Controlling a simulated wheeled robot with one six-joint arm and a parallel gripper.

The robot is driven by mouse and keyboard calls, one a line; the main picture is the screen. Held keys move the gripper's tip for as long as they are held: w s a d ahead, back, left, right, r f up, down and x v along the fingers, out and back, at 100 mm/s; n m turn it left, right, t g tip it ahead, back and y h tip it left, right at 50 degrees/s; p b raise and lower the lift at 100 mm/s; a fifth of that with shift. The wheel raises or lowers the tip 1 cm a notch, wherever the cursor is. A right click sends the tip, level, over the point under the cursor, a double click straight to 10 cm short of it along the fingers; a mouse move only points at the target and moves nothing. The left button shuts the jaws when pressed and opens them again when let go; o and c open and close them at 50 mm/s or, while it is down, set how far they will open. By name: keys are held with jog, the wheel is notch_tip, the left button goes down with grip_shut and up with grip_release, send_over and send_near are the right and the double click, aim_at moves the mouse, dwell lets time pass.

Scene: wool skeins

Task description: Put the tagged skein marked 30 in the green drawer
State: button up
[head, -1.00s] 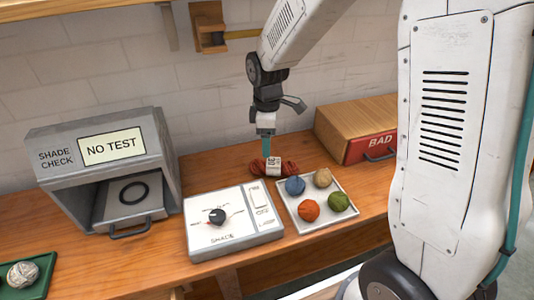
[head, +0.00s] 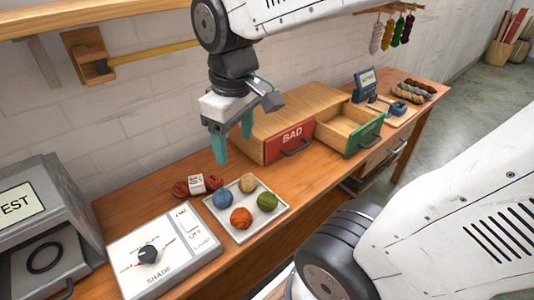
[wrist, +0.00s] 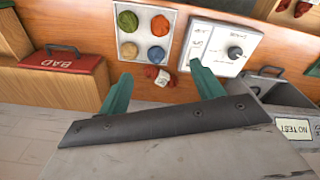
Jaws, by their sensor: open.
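The tagged skein (head: 181,189) is dark red with a white tag and lies on the bench behind the tray of balls. The mark on its tag is too small to read surely. It also shows in the wrist view (wrist: 150,72), between and beyond the fingertips. My gripper (head: 233,146) is open and empty, raised above the bench, up and right of the skein in the head view. Its teal fingers (wrist: 160,74) are spread apart in the wrist view. The green drawer (head: 364,136) is pulled open, its visible inside empty, right of the red BAD drawer (head: 290,140).
A white tray (head: 237,236) holds blue, tan, orange and green balls. A shade dial box (head: 190,262) and a grey shade-check box (head: 75,215) stand left.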

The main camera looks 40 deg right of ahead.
jog(key=s+m, duration=0.3)
jog(key=s, duration=0.4)
jog(key=shift+s+d+r, duration=0.15)
jog(key=shift+d+r, duration=0.1)
jog(key=shift+d, duration=0.1)
jog(key=shift+s+m, duration=0.4)
jog(key=shift+s, duration=0.15)
jog(key=shift+c, duration=1.1)
jog(key=n+g, duration=0.1)
jog(key=n, duration=1.1)
send_over(196, 181)
jog(key=f, duration=1.8)
jog(key=shift+s+a+f, duration=0.2)
jog(key=shift+s, duration=0.05)
jog(key=shift+w+n, duration=0.2)
jog(key=shift+n, duration=0.2)
jog(key=f, duration=0.8)
jog(key=shift+w+d, duration=0.1)
jog(key=shift+d, duration=0.1)
jog(key=shift+r, duration=0.1)
